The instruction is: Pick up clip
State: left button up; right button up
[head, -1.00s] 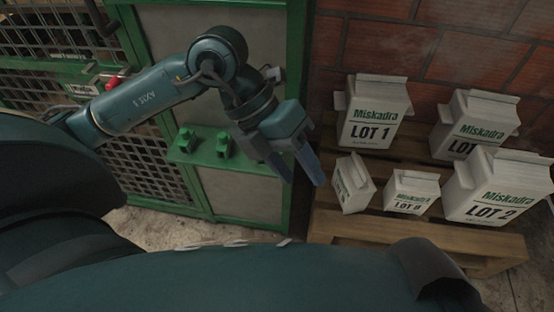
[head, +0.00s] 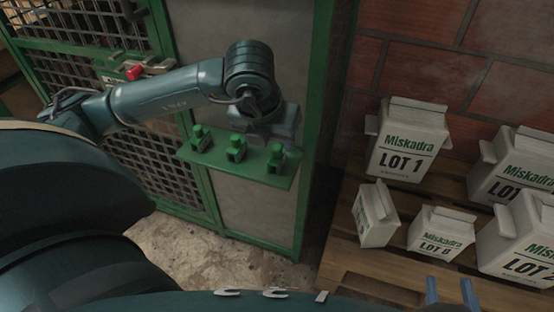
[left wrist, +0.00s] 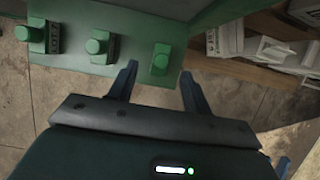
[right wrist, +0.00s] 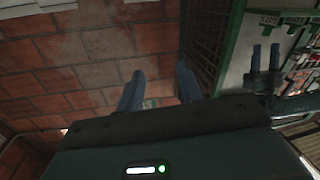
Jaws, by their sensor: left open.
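Several green clips stand on a green shelf (head: 262,176) on the cabinet front: a left one (head: 198,138), a middle one (head: 236,148) and a right one (head: 276,157). My left gripper (head: 270,122) is at the shelf's back edge, near the right clip; its fingers are hidden in the head view. In the left wrist view its open fingers (left wrist: 158,70) point at the right clip (left wrist: 161,59), one on each side, apparently without touching. My right gripper (head: 450,292) shows only its parted fingertips at the bottom right; the right wrist view shows it open and empty.
Right of the cabinet, a wooden pallet (head: 375,272) carries several white Miskadra cartons, including LOT 1 (head: 404,140), before a brick wall. A red knob (head: 134,72) is on the cabinet behind my left arm. The floor below the shelf is clear.

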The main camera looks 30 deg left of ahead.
aim_at(277, 147)
pick_arm(q)
jog(key=b+x, duration=0.1)
jog(key=x, duration=0.3)
jog(key=shift+w+f, duration=0.2)
jog(key=shift+f, duration=0.05)
jog(key=shift+w+f, duration=0.2)
jog(key=shift+f, duration=0.1)
pick_arm(e)
jog(key=shift+s+a+n+t+y, duration=0.15)
jog(key=shift+a+n+t+y, duration=0.25)
jog(key=shift+y, duration=0.1)
pick_arm(q)
jog(key=c, duration=1.1)
